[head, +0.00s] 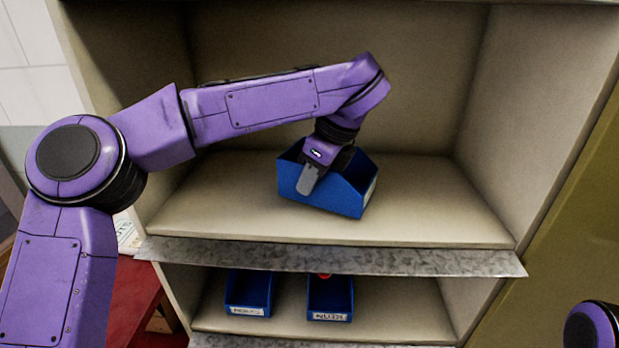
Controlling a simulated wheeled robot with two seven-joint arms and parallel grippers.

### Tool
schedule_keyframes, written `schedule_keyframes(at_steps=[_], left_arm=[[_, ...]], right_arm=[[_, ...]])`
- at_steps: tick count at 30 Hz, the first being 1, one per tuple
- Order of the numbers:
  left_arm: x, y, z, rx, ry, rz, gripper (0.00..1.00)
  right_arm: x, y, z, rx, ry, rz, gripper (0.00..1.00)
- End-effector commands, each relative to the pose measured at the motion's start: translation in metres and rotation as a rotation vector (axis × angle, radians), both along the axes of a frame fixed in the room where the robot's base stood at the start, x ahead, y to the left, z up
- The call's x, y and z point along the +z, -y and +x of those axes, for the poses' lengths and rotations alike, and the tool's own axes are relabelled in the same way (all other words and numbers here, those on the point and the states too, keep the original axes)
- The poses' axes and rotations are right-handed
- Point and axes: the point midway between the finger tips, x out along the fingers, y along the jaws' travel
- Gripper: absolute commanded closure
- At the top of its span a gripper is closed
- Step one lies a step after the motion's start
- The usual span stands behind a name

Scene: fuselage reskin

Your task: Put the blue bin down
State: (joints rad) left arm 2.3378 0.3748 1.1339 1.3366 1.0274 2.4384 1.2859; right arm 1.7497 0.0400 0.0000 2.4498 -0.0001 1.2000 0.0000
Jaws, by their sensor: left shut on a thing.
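The blue bin (335,195) is at the middle of the upper shelf (430,215), tilted in the picture with its right side lower. My left gripper (308,180) reaches down from above and is shut on the bin's near left wall, one grey finger showing on the outside. The other finger is hidden behind the wall. I cannot tell whether the bin's underside touches the shelf. A pale label shows on the bin's right end. Of my right arm only a purple part shows at the lower right corner; its gripper is out of view.
Two labelled blue bins, one on the left (248,292) and one on the right (330,298), stand on the lower shelf. A red item (325,276) shows at the right one. A metal strip (340,258) edges the upper shelf. The upper shelf is clear on both sides.

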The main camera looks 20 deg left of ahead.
Motion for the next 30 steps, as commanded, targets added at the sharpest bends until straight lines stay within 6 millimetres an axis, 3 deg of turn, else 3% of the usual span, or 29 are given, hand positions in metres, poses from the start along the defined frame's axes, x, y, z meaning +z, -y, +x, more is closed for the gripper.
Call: schedule_keyframes(at_steps=[3,13,16,24,30], left_arm=[[-0.006,-0.001,0.003,0.001,0.000,-0.002,1.00],[-0.013,-0.001,0.004,0.002,0.003,0.000,1.00],[-0.012,-0.001,0.004,0.001,0.002,-0.001,0.66],[-0.011,-0.001,0.004,0.001,0.002,-0.001,0.66],[0.012,0.008,0.003,0.001,0.007,0.001,0.66]], right_arm=[[0.013,0.000,0.000,0.000,0.000,0.000,0.57],[0.004,0.000,0.000,0.000,0.000,0.000,0.57],[0.006,0.000,0.000,0.000,0.000,0.000,0.57],[0.007,0.000,0.000,0.000,0.000,0.000,0.57],[0.005,0.000,0.000,0.000,0.000,0.000,0.57]])
